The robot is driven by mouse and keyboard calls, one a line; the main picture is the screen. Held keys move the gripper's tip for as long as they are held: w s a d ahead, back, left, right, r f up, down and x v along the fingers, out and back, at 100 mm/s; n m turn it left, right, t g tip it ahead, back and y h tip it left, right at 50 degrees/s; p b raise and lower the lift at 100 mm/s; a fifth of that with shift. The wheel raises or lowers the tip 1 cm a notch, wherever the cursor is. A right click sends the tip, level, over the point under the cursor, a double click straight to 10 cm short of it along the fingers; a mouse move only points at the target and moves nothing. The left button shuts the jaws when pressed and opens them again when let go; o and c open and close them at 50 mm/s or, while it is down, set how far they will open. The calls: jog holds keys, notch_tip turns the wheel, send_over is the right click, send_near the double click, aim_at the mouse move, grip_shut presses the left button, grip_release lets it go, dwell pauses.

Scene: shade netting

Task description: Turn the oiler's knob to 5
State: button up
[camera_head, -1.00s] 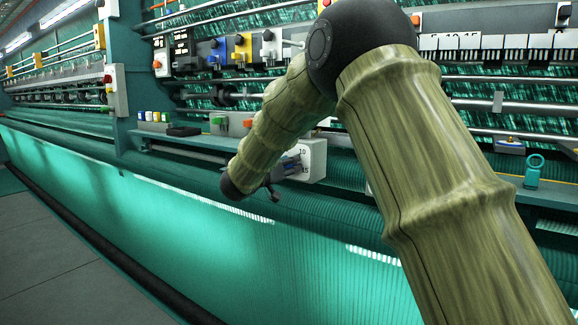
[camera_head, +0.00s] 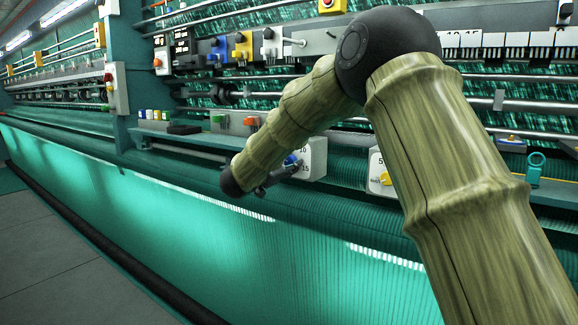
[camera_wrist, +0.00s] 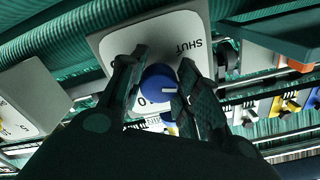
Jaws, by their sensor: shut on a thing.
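A white dial box (camera_head: 315,158) with the numbers 10 and 15 stands at the machine's front rail. Its blue knob (camera_head: 291,160) shows just beyond my gripper (camera_head: 280,172). In the wrist view, the blue knob (camera_wrist: 160,84) sits between the two dark fingers of my gripper (camera_wrist: 160,88), which is shut on it. The knob's white mark points to the picture's right. The white dial face (camera_wrist: 150,38) reads SHUT at the upper right, and a 0 shows by the left finger. The fingers and wrist hide the rest of the scale.
A second white box with a yellow knob (camera_head: 384,178) and a 5 stands to the right on the rail. A teal ring-topped fitting (camera_head: 535,168) stands farther right. Green netting (camera_head: 200,240) fills the front.

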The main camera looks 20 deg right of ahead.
jog(key=m+b, duration=0.1)
jog(key=m, duration=0.2)
jog(key=shift+f, duration=0.15)
jog(key=shift+m+b, duration=0.9)
jog(key=shift+m, duration=0.6)
jog(key=o, duration=1)
jog(key=shift+r, duration=0.2)
jog(key=shift+a, duration=0.1)
jog(key=v, duration=1.2)
